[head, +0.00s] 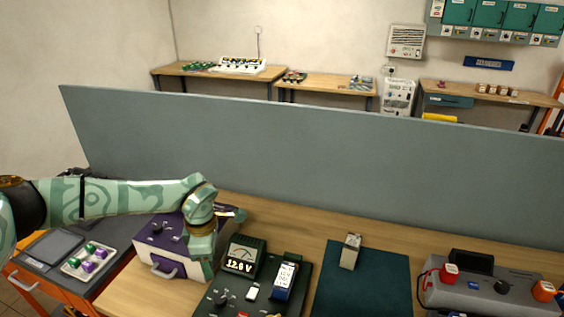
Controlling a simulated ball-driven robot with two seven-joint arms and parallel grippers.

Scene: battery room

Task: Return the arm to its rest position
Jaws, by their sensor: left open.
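My left arm reaches in from the left of the head view and bends down at its wrist over the right part of a purple-topped box. My left gripper (204,254) points down at the box's right side, next to the dark meter. It is open, and I see nothing held in it. Its fingertips are hard to make out, so I cannot tell whether it touches the box. My right gripper is not in view.
The purple-topped box (158,236) stands on the wooden bench, beside a tray (72,268) of green and purple cells. A grey partition (300,145) stands behind.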

